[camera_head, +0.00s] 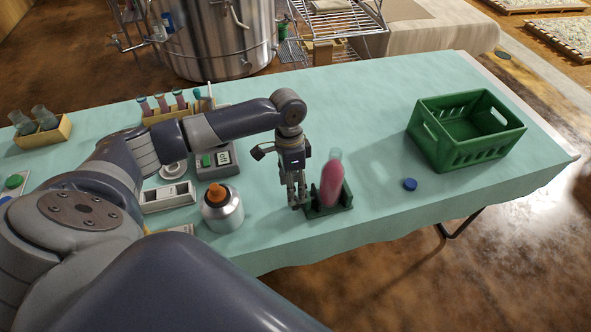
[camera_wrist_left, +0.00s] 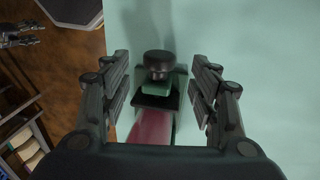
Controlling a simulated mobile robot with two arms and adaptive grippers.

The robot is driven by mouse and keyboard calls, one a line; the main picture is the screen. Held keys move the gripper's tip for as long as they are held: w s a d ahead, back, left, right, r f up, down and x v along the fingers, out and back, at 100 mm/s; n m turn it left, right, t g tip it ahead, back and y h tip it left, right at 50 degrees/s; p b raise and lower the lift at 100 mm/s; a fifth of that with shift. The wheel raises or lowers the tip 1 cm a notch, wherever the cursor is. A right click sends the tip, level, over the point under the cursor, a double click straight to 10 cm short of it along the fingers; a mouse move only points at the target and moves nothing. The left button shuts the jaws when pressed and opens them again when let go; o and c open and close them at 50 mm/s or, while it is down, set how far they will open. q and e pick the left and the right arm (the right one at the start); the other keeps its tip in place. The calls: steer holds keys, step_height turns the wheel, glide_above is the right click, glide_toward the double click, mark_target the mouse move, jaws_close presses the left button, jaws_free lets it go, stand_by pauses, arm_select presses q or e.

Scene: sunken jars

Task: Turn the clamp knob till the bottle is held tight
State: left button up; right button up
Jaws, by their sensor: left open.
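The pink bottle (camera_head: 331,184), with a clear greenish top, is in the green clamp (camera_head: 342,205) near the table's front edge. In the left wrist view the bottle (camera_wrist_left: 150,132) shows at the bottom, beside the clamp's black pad (camera_wrist_left: 155,101). The dark round clamp knob (camera_wrist_left: 158,64) stands beyond the pad. My left gripper (camera_head: 296,203) points down just left of the clamp. Its fingers (camera_wrist_left: 160,92) are open, one to each side of the knob's line, with visible gaps. The head view does not show the knob clearly.
A metal flask with an orange top (camera_head: 222,212) stands left of my gripper. Behind it are a grey device with a green button (camera_head: 218,162) and a white tray (camera_head: 168,198). A blue cap (camera_head: 410,184) and a green crate (camera_head: 462,132) are to the right, with clear cloth between.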

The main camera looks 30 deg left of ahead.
arm_select(q)
steer(key=f, duration=0.5)
steer(key=shift+s+d, duration=0.3)
steer(key=shift+r, duration=0.1)
steer(key=c, duration=1.1)
arm_select(e)
steer(key=shift+s+r, duration=0.2)
steer(key=shift+s, duration=0.7)
